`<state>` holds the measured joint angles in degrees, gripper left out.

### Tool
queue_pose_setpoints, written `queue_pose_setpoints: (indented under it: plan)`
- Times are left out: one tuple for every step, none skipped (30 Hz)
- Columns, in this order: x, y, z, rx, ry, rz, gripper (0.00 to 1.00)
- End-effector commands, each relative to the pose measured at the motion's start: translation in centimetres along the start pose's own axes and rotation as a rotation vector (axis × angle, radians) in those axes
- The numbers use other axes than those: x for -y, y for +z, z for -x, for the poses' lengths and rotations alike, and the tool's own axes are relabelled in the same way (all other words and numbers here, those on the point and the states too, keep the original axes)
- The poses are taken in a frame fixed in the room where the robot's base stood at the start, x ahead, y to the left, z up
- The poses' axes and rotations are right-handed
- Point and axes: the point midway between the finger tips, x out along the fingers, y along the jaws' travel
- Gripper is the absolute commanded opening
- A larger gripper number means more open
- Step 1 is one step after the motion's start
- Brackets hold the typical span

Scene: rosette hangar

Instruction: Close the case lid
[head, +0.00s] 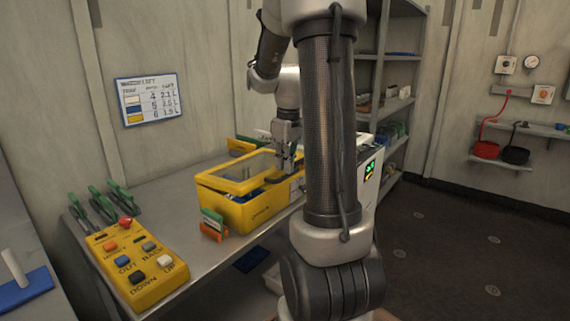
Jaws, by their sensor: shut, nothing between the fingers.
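A yellow case (235,218) stands on the metal bench. Its lid (212,183), a yellow frame with a clear window, lies low over the box and is tilted slightly. A dark gap with something blue shows between the lid and the box at the near side. My gripper (287,172) is shut and empty, pointing down at the right part of the lid. I cannot tell whether its fingertips touch the lid. My arm hides the right end of the case.
A yellow button box (136,262) and several green-handled tools (103,203) are on the bench's left. A small green and orange item (213,224) stands before the case. A device with a green display (370,171) is right of my arm. Shelves (396,105) stand behind.

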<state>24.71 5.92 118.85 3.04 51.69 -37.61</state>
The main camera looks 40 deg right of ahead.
Motion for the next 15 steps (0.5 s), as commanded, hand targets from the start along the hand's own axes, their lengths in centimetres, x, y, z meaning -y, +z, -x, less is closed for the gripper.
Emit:
queue_pose_setpoints:
  plan:
    - [0.0, 0.0, 0.0, 0.0, 0.0, 0.0, 0.0]
    - [0.0, 0.0, 0.0, 0.0, 0.0, 0.0, 0.0]
    - [0.0, 0.0, 0.0, 0.0, 0.0, 0.0, 0.0]
    - [0.0, 0.0, 0.0, 0.0, 0.0, 0.0, 0.0]
    - [0.0, 0.0, 0.0, 0.0, 0.0, 0.0, 0.0]
    - [0.0, 0.0, 0.0, 0.0, 0.0, 0.0, 0.0]
    - [0.0, 0.0, 0.0, 0.0, 0.0, 0.0, 0.0]
    - [0.0, 0.1, -0.2, 0.001, -0.001, 0.0, 0.0]
    - [0.0, 0.2, -0.4, 0.002, -0.002, 0.0, 0.0]
    - [0.0, 0.3, -0.7, 0.003, -0.002, -0.001, 0.0]
    - [0.0, 0.5, -1.1, 0.003, -0.002, -0.001, 0.0]
    - [0.0, 0.7, -1.7, 0.004, -0.003, -0.001, 0.0]
    - [0.0, 0.9, -2.2, 0.004, -0.003, -0.001, 0.0]
    - [0.0, 1.0, -2.6, 0.004, -0.003, -0.001, 0.0]
    - [0.0, 1.2, -3.1, 0.004, -0.003, -0.001, 0.0]
